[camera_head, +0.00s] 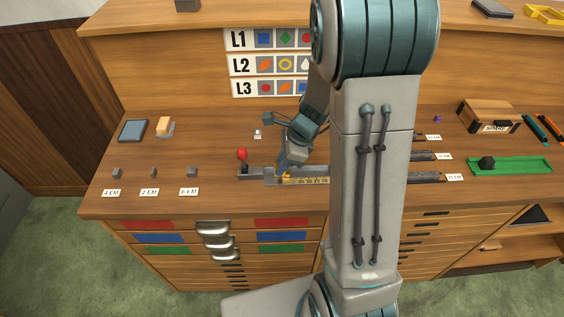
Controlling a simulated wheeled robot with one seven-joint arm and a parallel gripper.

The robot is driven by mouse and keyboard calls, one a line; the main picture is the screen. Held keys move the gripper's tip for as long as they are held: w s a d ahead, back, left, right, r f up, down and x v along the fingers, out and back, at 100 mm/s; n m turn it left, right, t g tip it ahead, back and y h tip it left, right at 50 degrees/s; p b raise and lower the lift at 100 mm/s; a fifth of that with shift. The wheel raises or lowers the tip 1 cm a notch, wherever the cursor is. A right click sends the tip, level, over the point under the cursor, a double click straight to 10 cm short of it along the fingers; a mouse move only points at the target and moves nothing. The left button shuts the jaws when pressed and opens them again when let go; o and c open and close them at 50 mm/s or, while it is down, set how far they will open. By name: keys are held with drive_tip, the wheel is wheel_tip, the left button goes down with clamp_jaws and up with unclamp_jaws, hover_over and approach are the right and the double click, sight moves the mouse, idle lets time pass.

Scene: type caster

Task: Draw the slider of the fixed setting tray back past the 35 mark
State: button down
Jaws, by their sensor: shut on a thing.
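The setting tray (256,174) is a long grey channel lying along the front of the wooden desk, with a red-knobbed lever (242,155) at its left end. A yellow scale (312,182) with small numbers runs along its front. My gripper (284,170) reaches down onto the tray near the scale's left end. It is shut on the slider there. The fingers mostly hide the slider, and my arm hides the tray's right part. The numbers are too small to read surely, so I cannot tell the slider's exact mark.
Small grey blocks (153,173) stand behind labels at the left. A blue pad (133,130) and an orange-topped block (165,126) lie behind them. A green tray (508,166) and a wooden box (489,115) stand at the right. A card board (268,63) stands at the back.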

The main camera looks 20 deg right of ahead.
drive_tip(key=c, duration=1.2)
unclamp_jaws()
drive_tip(key=shift+c, duration=0.2)
drive_tip(key=v, duration=1.4)
drive_tip(key=s+a+r+n+t+h, duration=0.1)
drive_tip(key=s+a+n+h, duration=0.1)
drive_tip(key=s+n, duration=0.5)
drive_tip(key=s+a+r+n+t+h, duration=0.1)
drive_tip(key=s+n, duration=0.6)
drive_tip(key=n, duration=0.7)
drive_tip(key=shift+s+a+r+h, duration=0.25)
drive_tip(key=shift+a+r+h, duration=0.35)
drive_tip(key=shift+a, duration=0.3)
